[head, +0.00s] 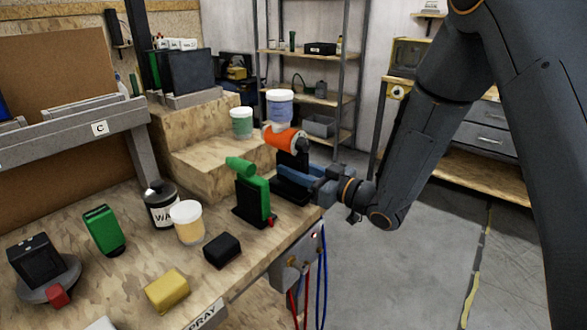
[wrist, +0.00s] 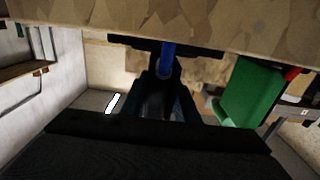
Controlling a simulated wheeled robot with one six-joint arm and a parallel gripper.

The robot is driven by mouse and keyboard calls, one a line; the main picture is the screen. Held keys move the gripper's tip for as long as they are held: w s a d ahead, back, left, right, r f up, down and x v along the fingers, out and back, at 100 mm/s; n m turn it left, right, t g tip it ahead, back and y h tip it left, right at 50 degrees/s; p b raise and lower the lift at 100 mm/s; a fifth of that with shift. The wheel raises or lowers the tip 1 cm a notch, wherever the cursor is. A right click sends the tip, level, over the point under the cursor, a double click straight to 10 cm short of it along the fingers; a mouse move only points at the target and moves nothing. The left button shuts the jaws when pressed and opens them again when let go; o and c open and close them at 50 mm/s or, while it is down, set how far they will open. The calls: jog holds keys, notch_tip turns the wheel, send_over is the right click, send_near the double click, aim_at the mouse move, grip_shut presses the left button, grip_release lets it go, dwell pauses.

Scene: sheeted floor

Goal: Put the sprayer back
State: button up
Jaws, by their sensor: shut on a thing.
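The sprayer (head: 281,138) has an orange body with a pale bluish cup on top and a dark handle below. It is upright near the right end of the bench. My gripper (head: 303,178) reaches in from the right and is shut on the sprayer's handle. A black stand (head: 289,191) lies just below the handle; I cannot tell whether the handle touches it. In the wrist view, my gripper (wrist: 166,92) is dark, and the sprayer is mostly hidden.
A green tool (head: 250,190) stands in a black holder just left of the sprayer; it also shows in the wrist view (wrist: 254,92). Wooden steps (head: 205,165) with a green-labelled tub (head: 241,123) rise behind. Jars and blocks crowd the left. A "SPRAY" label (head: 207,314) marks the front edge.

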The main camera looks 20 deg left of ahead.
dwell(0.3)
jog(key=o, duration=0.3)
jog(key=shift+f, duration=0.15)
jog(key=o, duration=0.4)
jog(key=shift+c, duration=0.2)
jog(key=shift+d, duration=0.2)
jog(key=b+v, duration=0.1)
jog(key=v, duration=1)
jog(key=shift+s+d, duration=0.2)
jog(key=shift+d, duration=0.05)
jog(key=shift+w, duration=0.1)
